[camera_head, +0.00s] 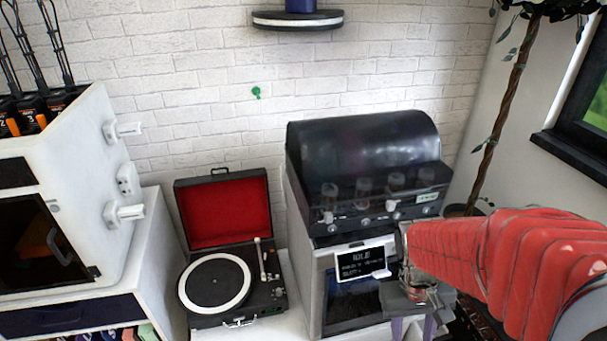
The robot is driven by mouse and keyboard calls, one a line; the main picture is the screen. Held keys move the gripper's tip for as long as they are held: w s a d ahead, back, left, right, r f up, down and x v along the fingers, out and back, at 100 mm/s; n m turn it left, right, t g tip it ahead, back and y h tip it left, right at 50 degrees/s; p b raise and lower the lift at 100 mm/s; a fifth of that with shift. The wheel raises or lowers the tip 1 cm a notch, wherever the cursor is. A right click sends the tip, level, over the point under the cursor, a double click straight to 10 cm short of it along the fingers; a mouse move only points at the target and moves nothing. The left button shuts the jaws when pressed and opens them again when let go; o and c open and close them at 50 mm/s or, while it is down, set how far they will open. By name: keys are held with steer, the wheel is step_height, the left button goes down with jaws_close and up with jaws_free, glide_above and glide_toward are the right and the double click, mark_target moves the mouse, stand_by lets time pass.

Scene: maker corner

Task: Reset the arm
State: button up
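My arm in its red ribbed sleeve reaches in from the right edge. My gripper (413,328) hangs at its end, low and right of centre, pointing down. Its two purplish fingers stand apart with a gap between them, so it looks open. The fingertips run to the bottom edge of the picture, and I see nothing held between them. The gripper is in front of the right part of a machine (362,150) with a dark curved hood and hides some of its lower front.
The machine's small screen (360,262) reads "IDLE", close left of my gripper. A red-lined record player (215,285) sits open left of it. A white printer-like cabinet (70,180) stands far left. A plant trunk (502,110) and window (590,120) are at right.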

steer(key=a+r+t, duration=0.3)
steer(key=a+r, duration=0.1)
steer(key=r, duration=0.4)
steer(key=a+r+n+t+y, duration=0.1)
steer(key=a+r+t, duration=0.3)
steer(key=r, duration=0.4)
steer(key=shift+w+a+r, duration=0.15)
steer(key=shift+a, duration=0.6)
